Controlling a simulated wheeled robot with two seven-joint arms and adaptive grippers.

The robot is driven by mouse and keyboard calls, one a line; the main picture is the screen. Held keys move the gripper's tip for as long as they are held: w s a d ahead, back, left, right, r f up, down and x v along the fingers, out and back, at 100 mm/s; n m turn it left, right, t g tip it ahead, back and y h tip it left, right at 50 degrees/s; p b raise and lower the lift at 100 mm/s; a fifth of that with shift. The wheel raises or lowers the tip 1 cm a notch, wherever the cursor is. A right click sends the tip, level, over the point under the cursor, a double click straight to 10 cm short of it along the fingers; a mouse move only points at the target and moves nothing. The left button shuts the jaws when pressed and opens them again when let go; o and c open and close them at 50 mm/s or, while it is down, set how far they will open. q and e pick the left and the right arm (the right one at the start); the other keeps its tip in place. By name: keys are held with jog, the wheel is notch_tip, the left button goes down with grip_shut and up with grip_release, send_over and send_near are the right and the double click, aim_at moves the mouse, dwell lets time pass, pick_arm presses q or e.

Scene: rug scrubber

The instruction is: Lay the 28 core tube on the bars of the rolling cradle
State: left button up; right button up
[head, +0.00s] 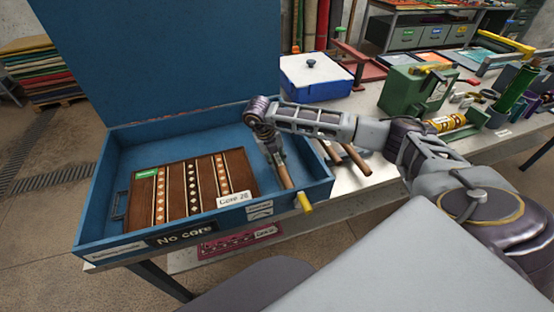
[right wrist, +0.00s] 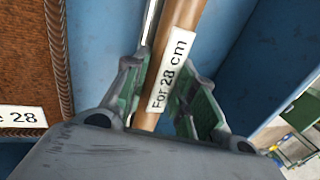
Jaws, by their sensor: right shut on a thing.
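My right gripper (head: 277,158) is over the right part of the open blue case, shut on a brown tube (head: 285,176). In the right wrist view the tube (right wrist: 187,18) runs between the green-padded fingers (right wrist: 172,100) and carries a white label reading "For 28 cm". Its lower end is hidden behind the gripper body. I cannot clearly make out the rolling cradle; a red frame (head: 366,70) at the back of the bench may be it. My left gripper is not in view.
The blue case (head: 85,215) holds a brown patterned rug (head: 176,190) beside a "Core 28" label (head: 233,199); its front reads "No core". Two brown tubes (head: 356,160) lie right of it. A white-and-blue box (head: 315,80) and a green machine (head: 415,92) stand behind.

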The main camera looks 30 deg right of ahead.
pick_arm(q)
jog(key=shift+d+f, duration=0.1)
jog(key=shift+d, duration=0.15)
pick_arm(e)
jog(key=shift+s+f, duration=0.2)
jog(key=shift+f, duration=0.2)
jog(key=o, duration=0.9)
jog(key=shift+a, duration=0.1)
jog(key=shift+o, duration=1.1)
jog(key=shift+f, duration=0.15)
jog(key=shift+w, duration=0.1)
jog(key=shift+r, duration=0.25)
jog(key=shift+w+r, duration=0.1)
jog(key=shift+r, duration=0.3)
jog(key=v, duration=1.1)
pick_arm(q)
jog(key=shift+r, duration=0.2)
pick_arm(e)
jog(key=shift+r, duration=0.1)
